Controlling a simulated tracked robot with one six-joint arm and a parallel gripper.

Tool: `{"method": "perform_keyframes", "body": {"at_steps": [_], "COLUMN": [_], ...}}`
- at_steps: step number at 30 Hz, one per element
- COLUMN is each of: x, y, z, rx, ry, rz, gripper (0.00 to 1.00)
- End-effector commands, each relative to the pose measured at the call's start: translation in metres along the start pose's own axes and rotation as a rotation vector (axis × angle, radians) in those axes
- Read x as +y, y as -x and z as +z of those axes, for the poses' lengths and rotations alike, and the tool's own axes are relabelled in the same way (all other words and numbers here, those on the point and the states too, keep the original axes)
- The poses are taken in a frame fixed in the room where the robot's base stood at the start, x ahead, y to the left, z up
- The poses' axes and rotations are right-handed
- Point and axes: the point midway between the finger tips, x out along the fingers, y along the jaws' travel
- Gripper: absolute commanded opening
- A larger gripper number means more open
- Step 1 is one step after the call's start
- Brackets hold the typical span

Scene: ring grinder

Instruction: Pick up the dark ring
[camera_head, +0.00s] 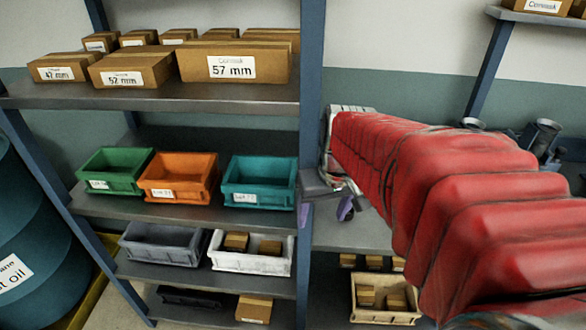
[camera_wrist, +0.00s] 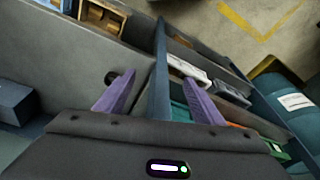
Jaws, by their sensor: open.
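My gripper (camera_head: 325,211) is at the blue shelf post, its two purple fingers apart. In the wrist view my gripper (camera_wrist: 159,78) is open and nothing shows held between its fingers. A small dark round thing (camera_wrist: 112,76), perhaps the dark ring, lies on the grey shelf just beyond the left finger. It is partly hidden by that finger, and I cannot tell its full shape. I do not make out a dark ring in the head view, where my red-sleeved arm covers much of the right side.
The blue post (camera_wrist: 161,75) runs between the fingers in the wrist view. Green (camera_head: 115,171), orange (camera_head: 180,178) and teal (camera_head: 259,183) bins stand on the left shelf. A white bin (camera_head: 250,265) with cartons stands below. A blue drum (camera_head: 30,235) stands at far left.

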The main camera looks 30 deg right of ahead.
Motion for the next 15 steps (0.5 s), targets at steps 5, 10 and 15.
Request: {"method": "perform_keyframes", "body": {"at_steps": [5, 10, 15], "x": [0.040, 0.079, 0.120], "y": [-0.017, -0.032, -0.047], "z": [-0.022, -0.042, -0.062], "rx": [-0.049, -0.074, -0.077], "ry": [0.011, 0.069, 0.188], "rz": [-0.021, -0.055, -0.101], "gripper": [0.62, 0.62, 0.62]}}
